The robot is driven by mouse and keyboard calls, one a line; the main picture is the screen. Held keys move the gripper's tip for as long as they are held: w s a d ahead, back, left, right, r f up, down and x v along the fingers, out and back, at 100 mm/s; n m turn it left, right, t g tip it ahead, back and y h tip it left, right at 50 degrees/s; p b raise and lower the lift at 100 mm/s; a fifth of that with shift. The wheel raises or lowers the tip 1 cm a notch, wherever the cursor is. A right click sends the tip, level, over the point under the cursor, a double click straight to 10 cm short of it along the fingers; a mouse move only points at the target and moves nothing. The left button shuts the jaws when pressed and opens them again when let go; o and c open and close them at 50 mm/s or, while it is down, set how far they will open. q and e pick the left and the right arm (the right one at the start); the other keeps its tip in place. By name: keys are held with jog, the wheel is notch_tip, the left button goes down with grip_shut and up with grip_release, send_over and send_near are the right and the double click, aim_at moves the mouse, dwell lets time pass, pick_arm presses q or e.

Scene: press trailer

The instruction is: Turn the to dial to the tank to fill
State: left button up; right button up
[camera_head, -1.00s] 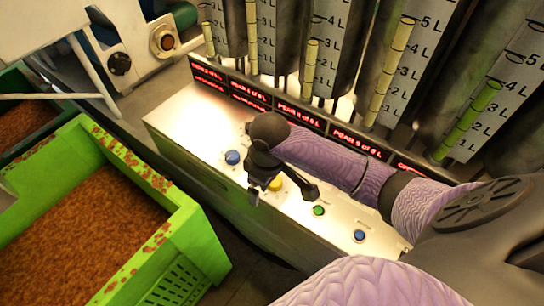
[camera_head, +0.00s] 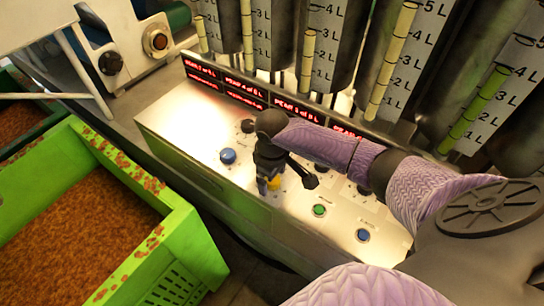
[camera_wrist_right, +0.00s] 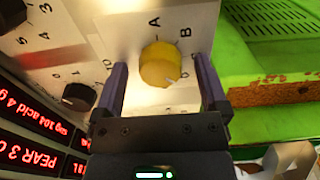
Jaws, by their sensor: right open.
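The yellow dial (camera_head: 274,184) sits on the bright metal panel (camera_head: 185,112), mostly hidden behind my right gripper (camera_head: 268,184) in the head view. In the right wrist view the yellow dial (camera_wrist_right: 160,65) shows between the two fingers of my right gripper (camera_wrist_right: 163,78), with a visible gap on each side. The gripper is open. Letters A and B and a third mark, probably C, stand around the dial. A small pale mark on its lower right edge points roughly towards the third letter. My left gripper is not in view.
A blue button (camera_head: 228,156), a green button (camera_head: 320,210) and another blue button (camera_head: 363,235) are on the panel. Red displays (camera_head: 247,93) and tall graduated tanks (camera_head: 330,45) stand behind. A green crate (camera_head: 185,245) lies left. A black knob (camera_wrist_right: 80,97) is near the gripper.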

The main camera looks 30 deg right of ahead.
grip_shut()
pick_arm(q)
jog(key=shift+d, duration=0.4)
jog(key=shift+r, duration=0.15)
